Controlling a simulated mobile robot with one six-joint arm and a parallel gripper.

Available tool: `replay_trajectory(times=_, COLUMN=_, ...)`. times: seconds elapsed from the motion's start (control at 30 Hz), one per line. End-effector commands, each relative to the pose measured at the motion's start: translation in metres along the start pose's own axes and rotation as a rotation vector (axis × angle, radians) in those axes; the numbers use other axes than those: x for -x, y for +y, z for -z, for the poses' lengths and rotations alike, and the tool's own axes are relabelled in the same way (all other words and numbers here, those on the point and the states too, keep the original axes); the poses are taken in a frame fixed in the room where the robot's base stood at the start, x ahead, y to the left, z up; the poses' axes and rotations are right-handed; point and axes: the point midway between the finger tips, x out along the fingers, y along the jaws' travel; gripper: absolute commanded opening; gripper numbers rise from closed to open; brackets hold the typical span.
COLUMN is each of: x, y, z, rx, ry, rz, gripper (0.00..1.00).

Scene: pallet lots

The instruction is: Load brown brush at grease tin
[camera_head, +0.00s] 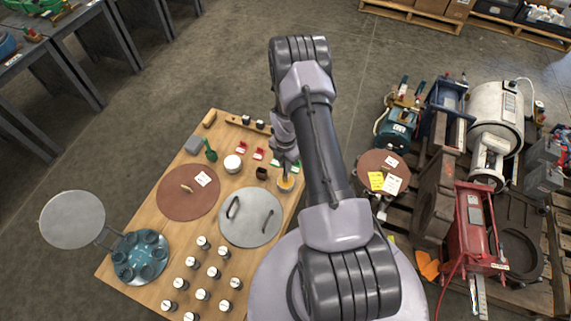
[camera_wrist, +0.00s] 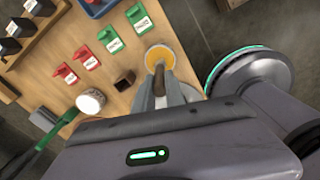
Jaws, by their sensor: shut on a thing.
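The grease tin (camera_head: 285,184) is a small round tin with orange-yellow grease, near the right edge of the wooden board. It also shows in the wrist view (camera_wrist: 160,55), just beyond my fingertips. My gripper (camera_head: 287,167) is above the tin, pointing down, and its fingers show in the wrist view (camera_wrist: 166,88). It is shut on the brown brush, of which only a small brownish part (camera_wrist: 159,68) shows at the fingertips. The brush's lower end overlaps the tin in view; I cannot tell whether it touches the grease.
On the wooden board (camera_head: 155,250) a small dark-brown block (camera_head: 262,173), a white-topped jar (camera_head: 233,164) and red tags (camera_head: 258,153) stand near the tin. A grey lidded plate (camera_head: 250,217) and a brown disc (camera_head: 188,192) lie closer left. A loaded pallet (camera_head: 390,225) stands right.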

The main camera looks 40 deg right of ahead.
Motion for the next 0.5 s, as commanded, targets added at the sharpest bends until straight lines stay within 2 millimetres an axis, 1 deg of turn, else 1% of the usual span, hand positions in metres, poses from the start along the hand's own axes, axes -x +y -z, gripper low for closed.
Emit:
replay_trajectory(times=0.07, x=-0.001, y=-0.001, z=0.001, rx=0.0, ry=0.002, rz=0.002, gripper=0.0)
replay_trajectory(times=0.17, x=0.002, y=-0.001, z=0.001, rx=0.0, ry=0.002, rz=0.002, gripper=0.0)
replay_trajectory(times=0.5, x=0.041, y=-0.001, z=0.0, rx=0.0, ry=0.001, rz=0.001, gripper=0.0)
